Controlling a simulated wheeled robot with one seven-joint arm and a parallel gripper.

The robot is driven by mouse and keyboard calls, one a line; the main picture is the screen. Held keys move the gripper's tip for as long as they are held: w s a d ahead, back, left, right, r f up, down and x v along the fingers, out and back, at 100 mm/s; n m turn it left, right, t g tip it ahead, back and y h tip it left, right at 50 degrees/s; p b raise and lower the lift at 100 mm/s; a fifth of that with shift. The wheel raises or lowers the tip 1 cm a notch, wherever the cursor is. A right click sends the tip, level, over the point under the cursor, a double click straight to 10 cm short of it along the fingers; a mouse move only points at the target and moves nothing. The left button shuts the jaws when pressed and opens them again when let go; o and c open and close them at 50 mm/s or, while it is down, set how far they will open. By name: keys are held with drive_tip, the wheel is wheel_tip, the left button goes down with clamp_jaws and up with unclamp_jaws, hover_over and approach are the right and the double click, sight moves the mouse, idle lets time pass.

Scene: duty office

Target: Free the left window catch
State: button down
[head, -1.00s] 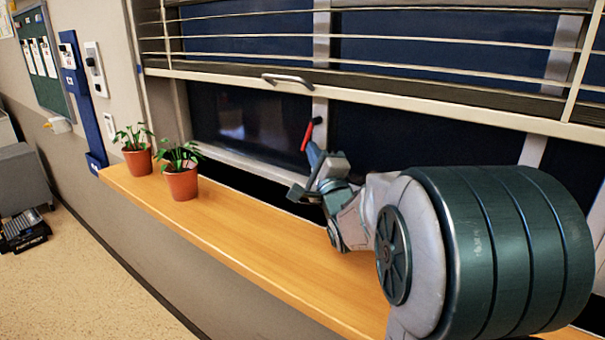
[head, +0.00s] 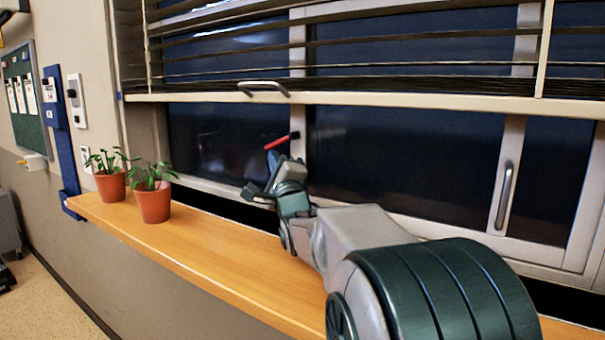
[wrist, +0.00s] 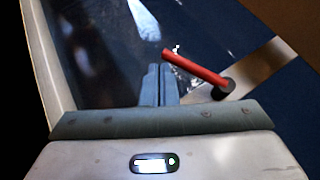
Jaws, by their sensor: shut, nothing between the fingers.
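The left window catch is a red lever (head: 281,141) with a dark round end, on the window frame just below the blind. It also shows in the wrist view as a red bar (wrist: 196,68) with a black pivot at its lower right end. My gripper (head: 268,165) is at the window, just below and left of the lever. In the wrist view my gripper's fingers (wrist: 160,84) are together and empty, beside the left end of the red bar. I cannot tell whether they touch it.
A slatted blind with a bottom rail and handle (head: 263,89) hangs above the catch. Two potted plants (head: 152,202) stand at the left of the wooden sill (head: 205,240). A grey window handle (head: 505,195) is at the right. The sill between the plants and my arm is clear.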

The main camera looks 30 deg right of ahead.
drive_tip(key=shift+w+a+r, duration=0.1)
drive_tip(key=shift+w+r, duration=0.05)
drive_tip(key=shift+w, duration=0.1)
idle(0.3)
drive_tip(key=s+a+f, duration=0.1)
drive_tip(key=s, duration=1.3)
drive_tip(key=shift+s+a, duration=0.3)
drive_tip(key=shift+s, duration=0.05)
drive_tip(key=shift+f, duration=0.1)
